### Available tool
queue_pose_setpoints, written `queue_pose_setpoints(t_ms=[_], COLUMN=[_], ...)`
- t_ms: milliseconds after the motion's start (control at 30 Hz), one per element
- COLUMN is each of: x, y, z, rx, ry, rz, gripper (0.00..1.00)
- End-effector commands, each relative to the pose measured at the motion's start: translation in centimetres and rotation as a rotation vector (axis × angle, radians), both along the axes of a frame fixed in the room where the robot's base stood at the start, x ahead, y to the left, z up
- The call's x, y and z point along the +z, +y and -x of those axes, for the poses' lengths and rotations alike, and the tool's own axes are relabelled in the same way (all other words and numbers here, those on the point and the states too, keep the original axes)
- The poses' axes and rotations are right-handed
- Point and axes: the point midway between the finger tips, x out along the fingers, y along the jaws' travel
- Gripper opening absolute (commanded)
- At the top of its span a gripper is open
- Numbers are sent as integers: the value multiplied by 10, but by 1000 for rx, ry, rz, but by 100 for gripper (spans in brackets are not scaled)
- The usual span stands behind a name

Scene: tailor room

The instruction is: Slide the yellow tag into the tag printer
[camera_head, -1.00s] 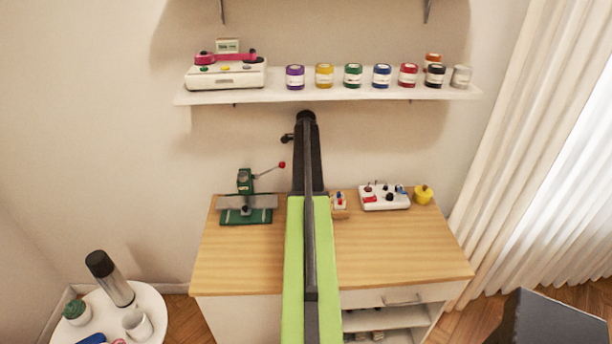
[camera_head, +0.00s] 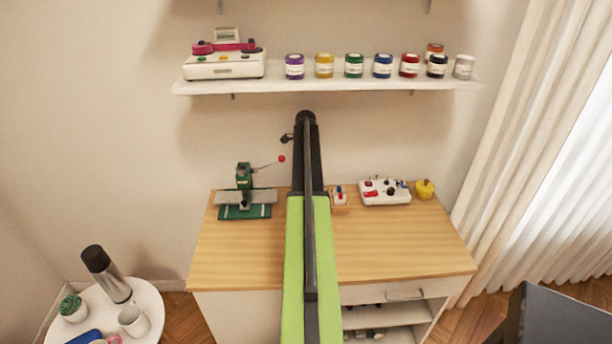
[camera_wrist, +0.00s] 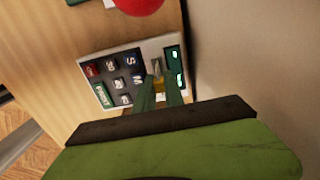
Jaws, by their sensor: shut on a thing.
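Most of the tag is hidden between the fingers. The fingertips are over the right part of a dark keypad device with a white rim (camera_wrist: 115,72), which appears to be the tag printer. It has lettered keys, a green key and a dark green strip at the right. I cannot tell whether the tag touches it. In the head view my arm hides the gripper, tag and printer.
A green press (camera_head: 244,186) with a red-knobbed lever (camera_head: 281,159) stands left of my arm on the wooden counter (camera_head: 400,245); the knob (camera_wrist: 138,3) is close in the wrist view. A small holder (camera_head: 339,199), a white tray (camera_head: 385,197) and a yellow object (camera_head: 424,189) stand right.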

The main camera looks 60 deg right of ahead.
Motion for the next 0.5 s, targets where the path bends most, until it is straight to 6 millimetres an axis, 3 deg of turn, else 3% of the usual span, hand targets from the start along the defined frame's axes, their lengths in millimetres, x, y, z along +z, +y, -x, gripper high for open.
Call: queue_pose_setpoints(t_ms=[500], x=[-17], y=[0], z=[0], rx=[1], ry=[0], rz=[0], gripper=[0])
